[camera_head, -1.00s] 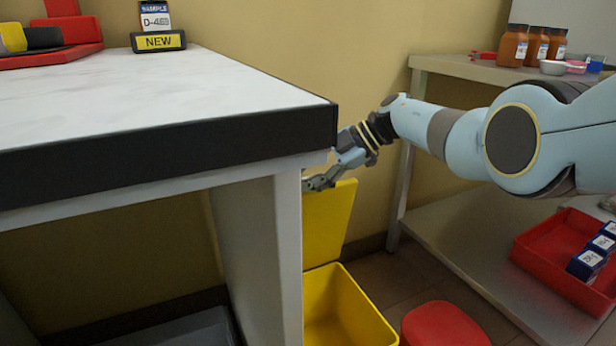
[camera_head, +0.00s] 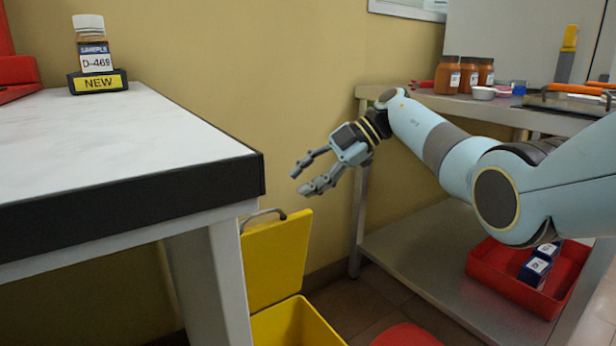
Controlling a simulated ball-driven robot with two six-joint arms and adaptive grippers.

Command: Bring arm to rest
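My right arm comes in from the right of the head view. My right gripper (camera_head: 312,176) is open and empty, with its fingers spread and pointing left. It hangs in the air just right of the white table's corner and above the open yellow bin (camera_head: 298,326). It touches nothing that I can see. My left gripper is not in view.
A white table (camera_head: 120,140) with a black edge fills the left. A sample bottle (camera_head: 92,45) stands on a NEW stand (camera_head: 98,82). At right, a metal bench (camera_head: 480,108) holds several brown jars (camera_head: 447,76); a red tray (camera_head: 500,270) sits on its lower shelf.

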